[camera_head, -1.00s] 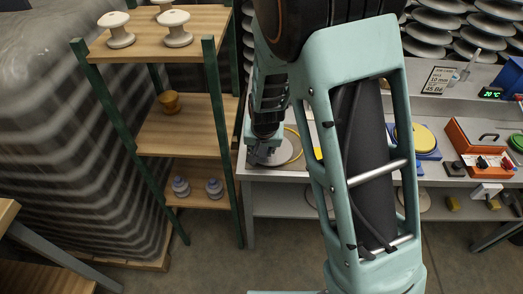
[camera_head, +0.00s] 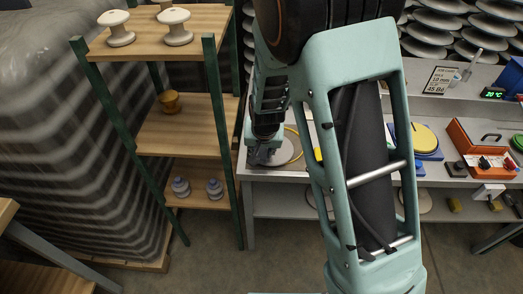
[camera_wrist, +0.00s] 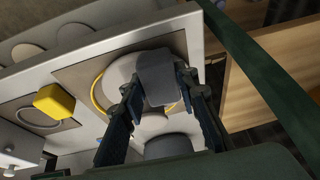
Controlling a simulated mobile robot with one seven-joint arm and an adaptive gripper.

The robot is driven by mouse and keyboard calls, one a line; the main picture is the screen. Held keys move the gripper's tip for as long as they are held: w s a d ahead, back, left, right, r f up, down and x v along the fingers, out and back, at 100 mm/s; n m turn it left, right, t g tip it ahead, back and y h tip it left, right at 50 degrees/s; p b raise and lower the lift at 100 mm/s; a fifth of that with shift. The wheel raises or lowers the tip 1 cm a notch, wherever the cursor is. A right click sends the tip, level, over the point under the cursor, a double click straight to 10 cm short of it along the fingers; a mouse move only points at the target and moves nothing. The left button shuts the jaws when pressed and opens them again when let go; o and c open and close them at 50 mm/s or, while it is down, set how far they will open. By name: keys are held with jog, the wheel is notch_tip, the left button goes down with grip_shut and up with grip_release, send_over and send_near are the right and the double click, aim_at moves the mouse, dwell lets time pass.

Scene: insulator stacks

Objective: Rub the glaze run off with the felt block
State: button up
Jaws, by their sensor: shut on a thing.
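In the wrist view my gripper (camera_wrist: 160,88) is shut on a dark grey block (camera_wrist: 157,70), which looks like the felt block. The block is over or against a pale round insulator disc (camera_wrist: 117,78) on the bench; I cannot tell if they touch. The disc sits inside a yellow ring (camera_wrist: 97,97). In the head view my gripper (camera_head: 262,155) is low beside the same disc (camera_head: 286,152), at the bench's left end. My arm covers much of the bench there. I cannot make out the glaze run in either view.
A yellow block (camera_wrist: 55,102) lies on the bench near the disc. A wooden shelf rack (camera_head: 180,135) with green posts stands close at the left, holding several insulators. An orange box (camera_head: 482,140) and a blue board with a yellow disc (camera_head: 424,138) are farther right.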

aim_at(271, 162)
jog(key=shift+b+x, duration=0.65)
jog(key=shift+x, duration=0.2)
jog(key=shift+s, duration=0.1)
jog(key=shift+s+d+b, duration=0.1)
jog(key=shift+d+b, duration=0.75)
jog(key=shift+d, duration=0.75)
jog(key=shift+d+f+b, duration=0.25)
jog(key=shift+d+b, duration=0.65)
jog(key=shift+d, duration=0.2)
jog(key=shift+d+r, duration=0.1)
jog(key=shift+d, duration=0.4)
jog(key=shift+a+r, duration=0.15)
jog(key=shift+a, duration=0.45)
jog(key=shift+a+p, duration=0.5)
jog(key=shift+a, duration=0.55)
jog(key=shift+a+p, duration=0.75)
jog(key=shift+a, duration=0.8)
